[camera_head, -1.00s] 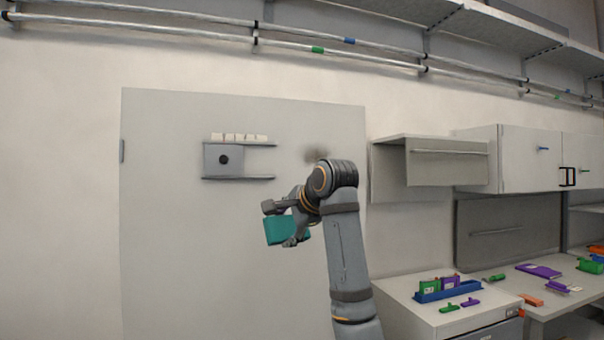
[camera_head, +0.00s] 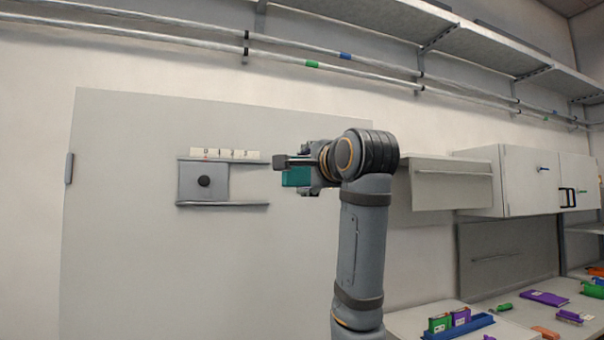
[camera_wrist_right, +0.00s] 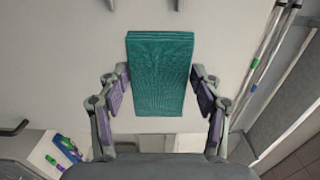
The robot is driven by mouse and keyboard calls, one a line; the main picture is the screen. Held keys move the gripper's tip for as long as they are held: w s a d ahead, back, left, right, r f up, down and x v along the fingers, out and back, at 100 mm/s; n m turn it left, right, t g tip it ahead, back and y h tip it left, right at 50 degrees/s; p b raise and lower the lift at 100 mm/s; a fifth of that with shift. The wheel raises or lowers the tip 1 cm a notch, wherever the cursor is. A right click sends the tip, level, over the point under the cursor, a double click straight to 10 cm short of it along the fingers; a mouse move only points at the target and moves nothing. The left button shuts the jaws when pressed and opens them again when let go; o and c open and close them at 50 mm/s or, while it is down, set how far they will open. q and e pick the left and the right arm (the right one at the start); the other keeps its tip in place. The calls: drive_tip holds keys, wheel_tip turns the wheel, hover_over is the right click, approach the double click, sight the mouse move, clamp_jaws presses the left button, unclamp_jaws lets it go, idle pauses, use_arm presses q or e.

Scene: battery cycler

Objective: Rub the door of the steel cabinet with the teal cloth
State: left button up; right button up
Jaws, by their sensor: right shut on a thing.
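The teal cloth (camera_head: 296,176) is a folded block held in my right gripper (camera_head: 294,177). In the right wrist view the cloth (camera_wrist_right: 160,72) sits between the two fingers of the gripper (camera_wrist_right: 160,88), which is shut on it. A large pale grey panel (camera_head: 130,240), which looks like the steel cabinet's door, fills the left of the head view. The cloth appears in front of its right part; I cannot tell whether they touch. My right arm hides the panel's right edge. My left gripper is not in view.
Wall cabinets (camera_head: 515,180) hang at the right. A bench below holds a blue tray (camera_head: 470,328) and coloured items. Pipes (camera_head: 300,62) run above.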

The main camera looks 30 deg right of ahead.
drive_tip(key=shift+w+r+p, duration=0.3)
drive_tip(key=shift+w+p, duration=0.1)
drive_tip(key=shift+x, duration=0.95)
drive_tip(key=w, duration=0.1)
drive_tip(key=w+p, duration=0.1)
drive_tip(key=w+d+f, duration=0.1)
drive_tip(key=shift+w, duration=0.2)
drive_tip(key=shift+r, duration=0.1)
drive_tip(key=shift+s+a, duration=0.1)
drive_tip(key=shift+s, duration=0.1)
drive_tip(key=shift+w, duration=0.1)
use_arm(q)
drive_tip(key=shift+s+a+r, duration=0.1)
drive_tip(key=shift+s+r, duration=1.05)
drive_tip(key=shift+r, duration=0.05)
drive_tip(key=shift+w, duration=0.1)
